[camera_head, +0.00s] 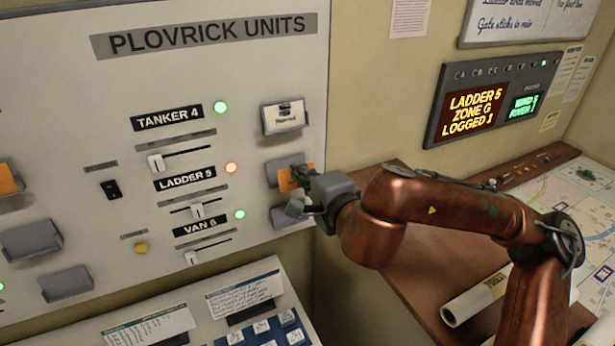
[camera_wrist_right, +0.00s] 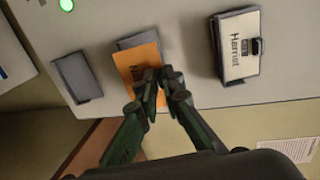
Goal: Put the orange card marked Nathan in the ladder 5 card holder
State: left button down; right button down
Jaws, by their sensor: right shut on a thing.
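The orange card (camera_head: 286,180) is at the ladder 5 card holder (camera_head: 272,170), a grey pocket to the right of the LADDER 5 label (camera_head: 185,178). My right gripper (camera_head: 302,180) is shut on the card. In the right wrist view my right gripper (camera_wrist_right: 160,82) pinches one edge of the card (camera_wrist_right: 135,64), and the card overlaps the grey holder (camera_wrist_right: 133,41). Whether the card is inside the pocket or in front of it I cannot tell. The name on the card is mostly hidden by the fingers. My left gripper is not in view.
Above is the tanker 4 holder with a white card (camera_head: 284,117), reading Harriet in the wrist view (camera_wrist_right: 238,50). Below is the empty van 6 holder (camera_wrist_right: 77,77). Another orange card (camera_head: 8,178) sits at the left edge. A desk with a map (camera_head: 570,190) lies right.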

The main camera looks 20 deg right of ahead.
jog(key=x, duration=0.5)
jog(key=shift+w+a+f, duration=0.1)
jog(key=shift+w+f, duration=0.15)
jog(key=shift+r, duration=0.1)
jog(key=c, duration=2)
grip_release()
jog(key=shift+s, duration=0.15)
jog(key=v, duration=1.1)
jog(key=shift+s+r, duration=0.15)
jog(key=shift+s, duration=0.2)
